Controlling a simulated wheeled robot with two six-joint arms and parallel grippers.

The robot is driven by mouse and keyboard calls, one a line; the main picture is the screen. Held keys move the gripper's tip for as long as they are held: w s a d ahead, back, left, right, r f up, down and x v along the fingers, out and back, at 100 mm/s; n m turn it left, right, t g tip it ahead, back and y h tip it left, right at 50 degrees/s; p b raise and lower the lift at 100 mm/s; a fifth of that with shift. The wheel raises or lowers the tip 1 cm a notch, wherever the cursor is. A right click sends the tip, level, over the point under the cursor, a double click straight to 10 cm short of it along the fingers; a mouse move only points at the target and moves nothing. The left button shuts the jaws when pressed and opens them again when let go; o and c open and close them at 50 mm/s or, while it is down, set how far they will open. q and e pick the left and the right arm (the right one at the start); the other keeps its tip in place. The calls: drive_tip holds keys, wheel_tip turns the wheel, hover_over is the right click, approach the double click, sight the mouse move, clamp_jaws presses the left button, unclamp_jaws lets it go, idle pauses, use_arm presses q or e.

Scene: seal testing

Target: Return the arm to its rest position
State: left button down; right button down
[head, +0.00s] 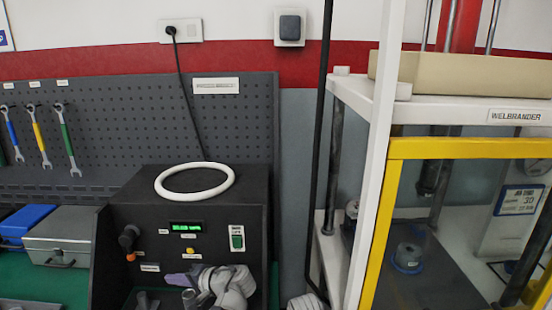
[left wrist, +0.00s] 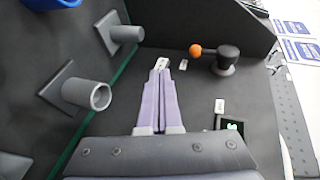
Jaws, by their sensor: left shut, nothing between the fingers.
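My left gripper (head: 172,280) shows low in the head view, in front of the black test box (head: 120,215). Its purple fingers point left, and its grey-white wrist is beside them. In the left wrist view the two purple fingers (left wrist: 161,68) lie together, shut, with nothing between them. The dark panel lies beyond their tips; I cannot tell the exact gap. My right gripper is in neither view.
A white ring (head: 194,180) lies on the box top. The panel has a green display (head: 186,227), a green switch (head: 237,240) and an orange-tipped lever (left wrist: 205,51). Grey pipe stubs (left wrist: 87,93) stand close by. A yellow-framed machine (head: 395,150) is at right.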

use_arm(q)
drive_tip(key=s+d+f+h+p, duration=0.1)
drive_tip(key=s+d+f+h, duration=0.1)
drive_tip(key=d, duration=0.2)
drive_tip(key=s+d+f+g+h+p, duration=0.1)
drive_tip(key=s+d+h, duration=0.1)
drive_tip(key=d, duration=0.2)
drive_tip(key=s+d+f+g+h+p, duration=0.1)
drive_tip(key=s+d+f+h, duration=0.1)
drive_tip(key=d, duration=0.2)
drive_tip(key=shift+s+d+f+h+p, duration=0.1)
drive_tip(key=shift+s+f+h+p, duration=0.1)
drive_tip(key=shift+f+h+p, duration=0.15)
drive_tip(key=s+d+g+h, duration=0.1)
drive_tip(key=s+d, duration=0.1)
drive_tip(key=d, duration=0.2)
drive_tip(key=s+d+f+h+p, duration=0.1)
drive_tip(key=s+d+h, duration=0.1)
drive_tip(key=s+d, duration=0.1)
drive_tip(key=s+d+m+g+h+p, duration=0.1)
drive_tip(key=s+d+h, duration=0.1)
drive_tip(key=d, duration=0.3)
drive_tip(key=shift+s+d+f+g+h, duration=0.2)
drive_tip(key=shift+s+d+g+h, duration=0.05)
drive_tip(key=shift+s+g, duration=0.1)
drive_tip(key=shift+w+f, duration=0.1)
